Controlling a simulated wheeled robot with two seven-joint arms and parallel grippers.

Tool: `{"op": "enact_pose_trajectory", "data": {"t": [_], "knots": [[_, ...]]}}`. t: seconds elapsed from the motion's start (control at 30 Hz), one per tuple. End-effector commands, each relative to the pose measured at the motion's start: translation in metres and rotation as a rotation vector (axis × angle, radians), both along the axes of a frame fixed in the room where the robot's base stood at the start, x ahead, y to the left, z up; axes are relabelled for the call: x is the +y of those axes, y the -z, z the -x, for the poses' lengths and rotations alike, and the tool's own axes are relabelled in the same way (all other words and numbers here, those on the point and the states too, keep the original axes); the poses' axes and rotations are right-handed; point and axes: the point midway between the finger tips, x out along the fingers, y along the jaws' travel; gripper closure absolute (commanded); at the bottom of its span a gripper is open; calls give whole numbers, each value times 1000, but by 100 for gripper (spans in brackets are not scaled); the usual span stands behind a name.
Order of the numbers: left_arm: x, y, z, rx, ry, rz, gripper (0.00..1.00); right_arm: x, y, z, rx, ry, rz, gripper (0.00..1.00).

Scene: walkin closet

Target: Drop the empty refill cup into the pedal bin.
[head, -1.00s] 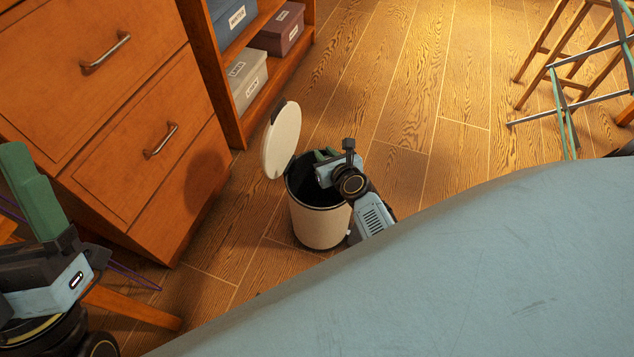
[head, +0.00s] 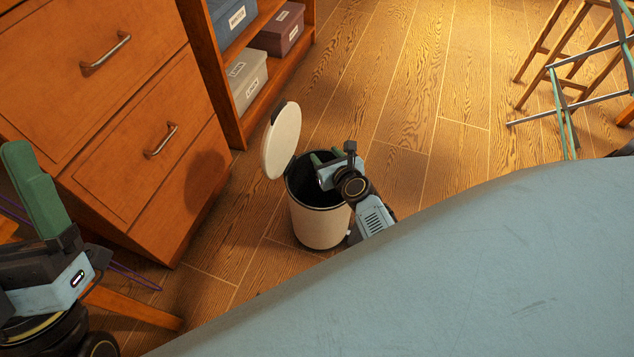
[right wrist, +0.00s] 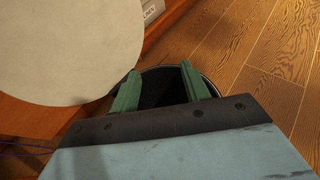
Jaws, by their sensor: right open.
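The pedal bin (head: 321,227) is a cream cylinder with a dark rim and dark inside, standing upright on the floor. Its round cream lid (head: 283,141) is raised on the left; it also shows in the right wrist view (right wrist: 65,45). My right gripper (head: 320,157) is over the bin's mouth, pointing into it. In the right wrist view, its green fingers (right wrist: 159,72) are apart with nothing between them. The refill cup is not visible in any view; the bin's inside is too dark to make out. My left gripper (head: 35,190) is at the left edge, its finger opening unclear.
A wooden drawer cabinet (head: 110,120) stands left of the bin, close to the lid. Behind it is a shelf (head: 268,92) with labelled boxes. A wooden rack or stool (head: 560,70) stands at the far right. The floor (head: 410,120) behind the bin is clear.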

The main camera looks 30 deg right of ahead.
Motion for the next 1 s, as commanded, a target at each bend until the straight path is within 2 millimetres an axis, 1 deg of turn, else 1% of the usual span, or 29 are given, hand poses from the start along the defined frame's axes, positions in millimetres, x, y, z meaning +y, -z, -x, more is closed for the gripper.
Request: {"op": "enact_pose_trajectory", "data": {"t": [0.07, 0.27, 0.5, 0.57, 0.6, 0.8, 1.0], "knots": [[-1, 0, -6, 57, 0, -16, 7, 1, -5, 10, 2, 0, 0, 54], [-6, 7, -24, 242, 0, -73, 7, 4, -20, 42, 3, 0, 0, 54], [-10, 28, -40, 475, 0, -143, 7, 9, -38, 86, 3, 0, 0, 54], [-10, 34, -43, 523, -1, -158, 7, 10, -42, 95, 2, -1, -1, 54], [-10, 40, -45, 553, -4, -168, 7, 10, -43, 100, 2, -1, 0, 54], [-8, 58, -50, 654, -11, -199, 7, 12, -48, 113, 0, 0, 0, 54], [-8, 62, -51, 677, -12, -205, 7, 12, -49, 116, 0, 0, -1, 54]]}}
